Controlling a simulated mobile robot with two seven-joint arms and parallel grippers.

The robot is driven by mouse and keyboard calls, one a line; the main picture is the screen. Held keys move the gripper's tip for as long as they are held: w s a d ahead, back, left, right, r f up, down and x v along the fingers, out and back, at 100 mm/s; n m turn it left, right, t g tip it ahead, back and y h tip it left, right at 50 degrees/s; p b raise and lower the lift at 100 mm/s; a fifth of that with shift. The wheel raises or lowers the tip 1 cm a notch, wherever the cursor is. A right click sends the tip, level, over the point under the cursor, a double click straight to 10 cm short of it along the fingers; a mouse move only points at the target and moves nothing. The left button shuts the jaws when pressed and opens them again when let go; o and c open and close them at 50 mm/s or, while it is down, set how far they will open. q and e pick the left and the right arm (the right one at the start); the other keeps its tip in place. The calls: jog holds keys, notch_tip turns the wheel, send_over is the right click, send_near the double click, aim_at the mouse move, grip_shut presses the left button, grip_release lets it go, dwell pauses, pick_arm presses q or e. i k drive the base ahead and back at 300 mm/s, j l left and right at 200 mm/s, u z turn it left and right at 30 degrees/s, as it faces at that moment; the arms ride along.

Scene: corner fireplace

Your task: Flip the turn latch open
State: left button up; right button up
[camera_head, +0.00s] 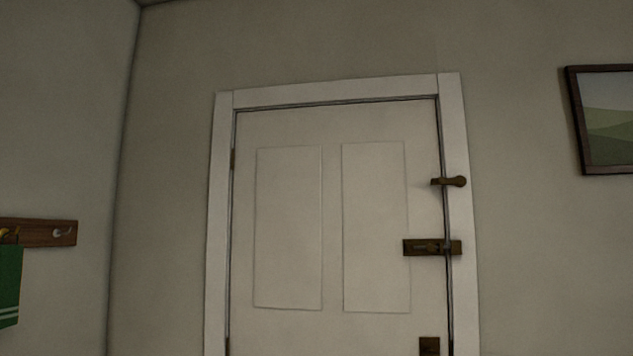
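The turn latch (449,182) is a small brown bar with a round end, high on the right side of the white door (332,225). Its round end sits on the door frame. The bar lies level and reaches left across the gap over the door's edge. Below it, a brown slide bolt (418,247) spans from the door to the frame. The door looks shut in its frame. Neither of my grippers is in view.
A dark plate (429,346) sits low on the door, cut by the picture's bottom edge. A framed picture (606,120) hangs on the right wall. A wooden hook rail (45,232) with a green cloth (9,285) is at the left. No obstacle shows before the door.

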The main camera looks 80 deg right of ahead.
aim_at(440, 181)
jog(key=i+j+z, duration=0.15)
jog(key=z, duration=0.2)
jog(key=j+z, duration=0.35)
jog(key=z, duration=2.8)
jog(key=i+j, duration=0.05)
jog(key=j, duration=0.05)
